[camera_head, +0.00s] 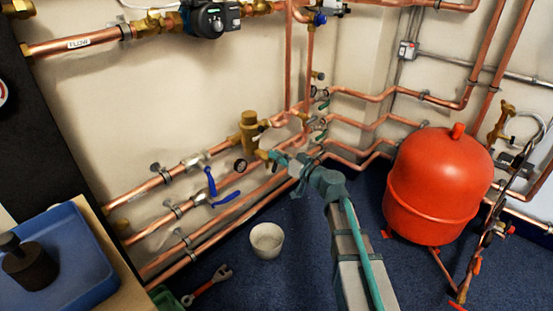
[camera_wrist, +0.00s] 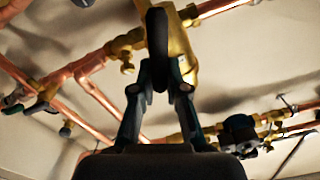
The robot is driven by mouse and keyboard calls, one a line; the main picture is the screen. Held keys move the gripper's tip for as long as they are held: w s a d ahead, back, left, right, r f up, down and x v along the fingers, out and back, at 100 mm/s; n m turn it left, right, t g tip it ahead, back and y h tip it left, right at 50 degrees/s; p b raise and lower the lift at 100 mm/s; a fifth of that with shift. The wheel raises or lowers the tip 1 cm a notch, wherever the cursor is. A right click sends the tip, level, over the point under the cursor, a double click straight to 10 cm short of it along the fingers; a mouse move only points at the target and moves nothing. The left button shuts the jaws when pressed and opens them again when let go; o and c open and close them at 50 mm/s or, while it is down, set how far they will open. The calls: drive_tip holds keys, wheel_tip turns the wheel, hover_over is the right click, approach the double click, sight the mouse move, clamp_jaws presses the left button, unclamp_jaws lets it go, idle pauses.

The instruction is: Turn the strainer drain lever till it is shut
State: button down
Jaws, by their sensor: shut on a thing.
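The brass strainer body (camera_head: 249,127) stands on the copper pipework by the wall in the head view. It also shows in the wrist view (camera_wrist: 181,48), behind the fingers. My gripper (camera_head: 274,157) is at the lower right of the strainer. In the wrist view my gripper (camera_wrist: 160,90) is shut on a dark lever (camera_wrist: 157,38), which runs upward between the fingertips in front of the brass body. I take it to be the strainer drain lever. In the head view my gripper hides it, and I cannot tell its exact angle to the valve.
Blue-handled valves (camera_head: 210,182) sit on pipes left of my gripper. A pale bucket (camera_head: 267,240) stands on the blue floor below. A red tank (camera_head: 440,185) is at right.

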drive_tip(key=m, duration=0.3)
drive_tip(key=shift+w+d+f+m, duration=0.25)
drive_tip(key=shift+w+m, duration=0.05)
drive_tip(key=shift+m, duration=0.1)
drive_tip(key=shift+w+d+f+m+p, duration=0.1)
drive_tip(key=shift+f+m+p, duration=0.35)
drive_tip(key=shift+m, duration=1.3)
drive_tip(key=shift+w+d+f+m+p, duration=0.15)
drive_tip(key=shift+m+p, duration=0.45)
drive_tip(key=shift+m, duration=1.1)
drive_tip(key=shift+w+d+f+m+p, duration=0.1)
drive_tip(key=shift+f+m+p, duration=0.35)
drive_tip(key=shift+m, duration=1.3)
drive_tip(key=c, duration=1.2)
unclamp_jaws()
